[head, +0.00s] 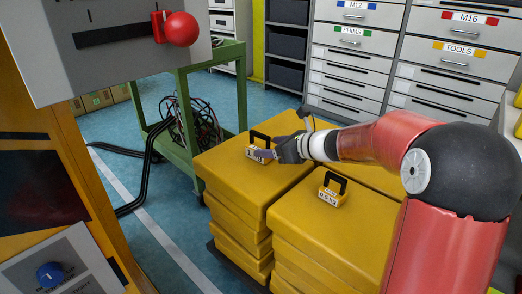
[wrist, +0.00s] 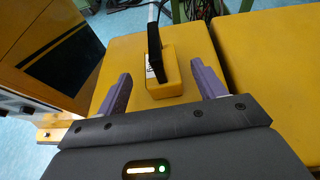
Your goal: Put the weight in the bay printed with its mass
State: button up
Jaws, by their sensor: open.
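A small yellow weight (head: 258,145) with a black handle and a white label sits on a stack of yellow slabs, partly hidden by my gripper; its print is too small to read surely. In the wrist view this weight (wrist: 163,86) stands between my open fingers, with gaps on both sides. My gripper (head: 264,154) is open around it in the head view. A second yellow weight (head: 331,190) with a black handle sits on the nearer stack; its label seems to read 0.5 kg. No bay with a printed mass is readable.
Stacks of yellow slabs (head: 315,225) stand on the floor. A grey panel (head: 105,55) with a slot and a red ball knob (head: 181,29) is upper left. A green cart (head: 190,110) and drawers stand behind.

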aim_at(267, 146)
jog(key=x, duration=0.5)
jog(key=shift+w+f, duration=0.1)
jog(key=shift+f, duration=0.05)
jog(key=shift+c, duration=0.4)
grip_shut()
